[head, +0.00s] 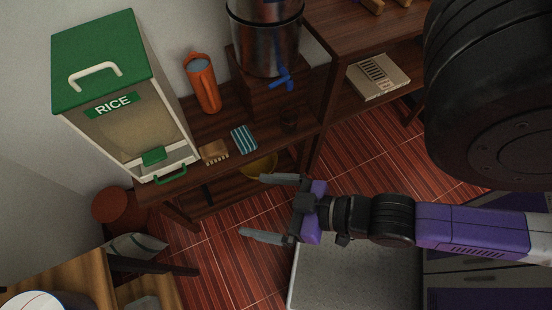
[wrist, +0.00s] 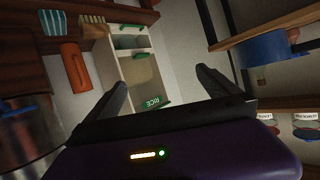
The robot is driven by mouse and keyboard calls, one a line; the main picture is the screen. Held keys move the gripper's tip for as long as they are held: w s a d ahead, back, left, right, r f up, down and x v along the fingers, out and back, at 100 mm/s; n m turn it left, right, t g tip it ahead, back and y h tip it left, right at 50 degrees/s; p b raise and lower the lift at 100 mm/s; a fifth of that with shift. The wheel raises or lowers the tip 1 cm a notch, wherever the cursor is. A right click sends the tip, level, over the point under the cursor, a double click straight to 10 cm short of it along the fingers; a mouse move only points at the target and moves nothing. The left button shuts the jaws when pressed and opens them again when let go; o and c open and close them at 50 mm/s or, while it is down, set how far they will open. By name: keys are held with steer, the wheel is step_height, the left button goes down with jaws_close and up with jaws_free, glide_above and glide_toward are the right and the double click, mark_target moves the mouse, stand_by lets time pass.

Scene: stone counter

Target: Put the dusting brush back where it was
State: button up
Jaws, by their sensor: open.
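The dusting brush (head: 213,151), a small wooden block with pale bristles, lies on the dark wooden shelf (head: 185,179) between the rice bin and a striped cloth. It also shows near the top left of the wrist view (wrist: 93,29). My gripper (head: 256,206) is open and empty, its fingers spread. It is in front of the shelf, to the lower right of the brush and apart from it. In the wrist view my gripper (wrist: 163,80) has nothing between its fingertips.
A green-lidded rice bin (head: 140,115) stands left of the brush. A yellow bowl (head: 258,167) sits below the shelf.

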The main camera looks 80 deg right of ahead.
step_height(320, 180, up, 6)
steer(key=s+n+t, duration=0.1)
steer(key=s, duration=0.1)
steer(key=shift+s+d+n+t+y, duration=0.2)
steer(key=shift+s+n+t+y, duration=0.1)
steer(key=shift+n+y, duration=0.1)
